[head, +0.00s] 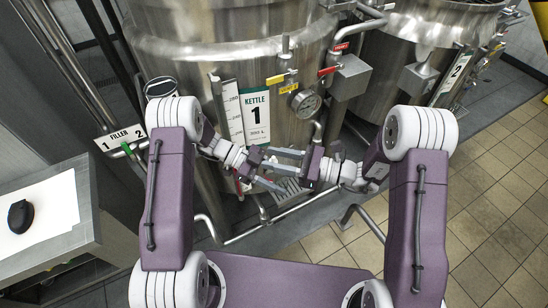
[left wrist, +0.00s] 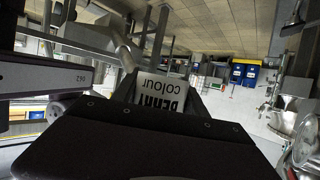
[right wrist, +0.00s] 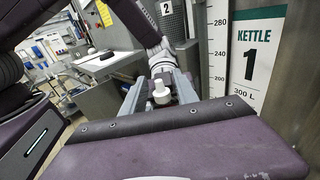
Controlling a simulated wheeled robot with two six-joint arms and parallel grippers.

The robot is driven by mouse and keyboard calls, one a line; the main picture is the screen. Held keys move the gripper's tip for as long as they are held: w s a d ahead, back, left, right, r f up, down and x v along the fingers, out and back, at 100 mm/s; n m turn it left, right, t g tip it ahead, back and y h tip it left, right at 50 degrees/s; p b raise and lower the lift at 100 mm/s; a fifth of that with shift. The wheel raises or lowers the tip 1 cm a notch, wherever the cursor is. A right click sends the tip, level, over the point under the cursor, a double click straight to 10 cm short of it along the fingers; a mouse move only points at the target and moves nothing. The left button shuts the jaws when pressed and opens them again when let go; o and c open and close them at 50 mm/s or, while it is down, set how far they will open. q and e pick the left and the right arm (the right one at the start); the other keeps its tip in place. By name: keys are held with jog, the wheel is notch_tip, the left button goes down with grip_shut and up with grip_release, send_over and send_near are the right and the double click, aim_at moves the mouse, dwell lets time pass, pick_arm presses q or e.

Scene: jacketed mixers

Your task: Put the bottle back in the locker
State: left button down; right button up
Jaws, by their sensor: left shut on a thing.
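A bottle shows in the left wrist view as a white label (left wrist: 160,95) reading "BERRY colour" upside down. My left gripper (head: 270,170) is shut on it. In the right wrist view a white cap and neck (right wrist: 160,92), apparently the bottle's, stand between the fingers of my right gripper (right wrist: 158,88). Those fingers look spread, with gaps beside the cap. In the head view the two grippers face each other with their fingers close together, and the right gripper (head: 283,163) is slightly higher. The bottle is mostly hidden there. I cannot make out a locker.
The steel kettle 1 (head: 190,60), with its gauge (head: 305,103) and valves, stands close beyond the grippers. Kettle 2 (head: 400,75) is at the right. A bench with a white top (head: 50,220) is at the left. Tiled floor (head: 495,200) is clear at the right.

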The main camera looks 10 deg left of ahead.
jog(key=shift+a, duration=0.2)
grip_shut()
pick_arm(q)
jog(key=c, duration=0.5)
grip_release()
jog(key=v, duration=0.7)
jog(key=shift+w+a+r, duration=0.1)
jog(key=shift+a, duration=0.1)
